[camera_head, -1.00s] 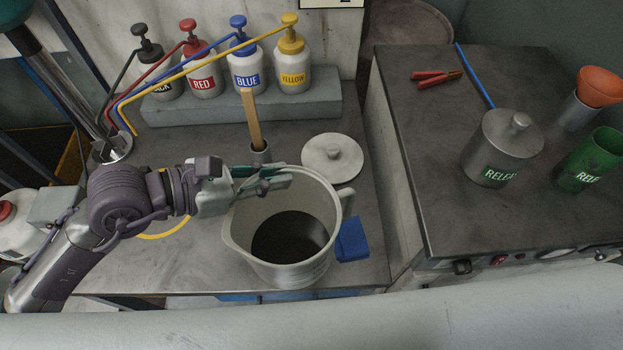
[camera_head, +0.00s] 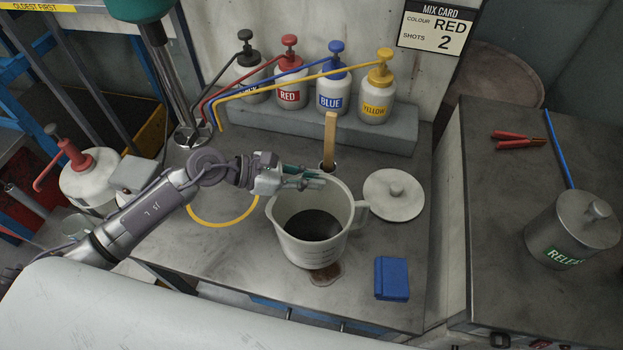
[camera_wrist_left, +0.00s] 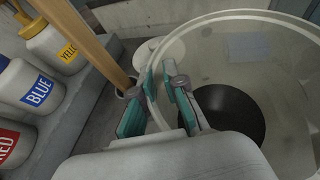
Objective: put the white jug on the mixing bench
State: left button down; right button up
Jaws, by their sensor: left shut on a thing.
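The white jug (camera_head: 312,248) is upright over the mixing bench (camera_head: 235,250), with dark contents inside. Its handle (camera_head: 359,213) points right. My left gripper (camera_head: 316,182) is shut on the jug's rim at the back left. In the left wrist view the teal-padded fingers (camera_wrist_left: 165,98) straddle the jug wall (camera_wrist_left: 225,60). The jug's base is close to the bench top; I cannot tell whether it touches. My right gripper is not in view.
A brown stain (camera_head: 326,275) shows at the jug's front. A wooden stick (camera_head: 329,142) stands behind. Pump bottles (camera_head: 331,92) line the back shelf. A mixer shaft (camera_head: 172,85) hangs at left.

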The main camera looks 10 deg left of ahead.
pick_arm(q)
notch_tip(320, 180, down, 2)
jog(key=c, duration=1.2)
grip_release()
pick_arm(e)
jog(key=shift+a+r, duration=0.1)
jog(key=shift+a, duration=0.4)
pick_arm(q)
jog(key=b+v, duration=0.4)
jog(key=v, duration=0.8)
jog(key=shift+r, duration=0.2)
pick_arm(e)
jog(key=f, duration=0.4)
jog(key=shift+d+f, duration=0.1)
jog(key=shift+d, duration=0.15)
